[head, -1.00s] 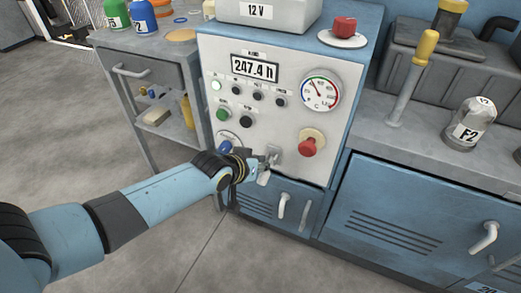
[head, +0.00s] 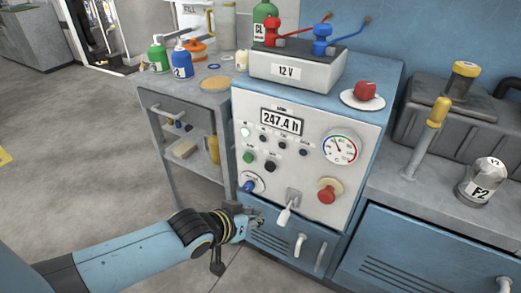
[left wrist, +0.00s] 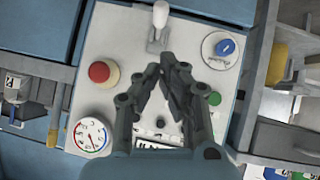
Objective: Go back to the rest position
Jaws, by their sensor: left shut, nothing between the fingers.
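My left gripper (head: 254,222) is in front of the lower left part of the control panel (head: 312,190), just left of a white-handled toggle lever (head: 284,214). The lever tilts down and sits in a grey bracket. In the left wrist view my left gripper (left wrist: 165,68) is shut and empty, its fingertips together near the panel face. The lever (left wrist: 160,14) shows just past the fingertips, with a visible gap. My right gripper is not in either view.
The panel has a red knob (head: 327,192), a blue knob (head: 249,186) and a gauge (head: 341,150). A 12 V battery (head: 297,68) stands on top. A grey cart (head: 165,100) with bottles stands left. Open floor (head: 80,150) lies further left. A bench with a jar (head: 482,182) is right.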

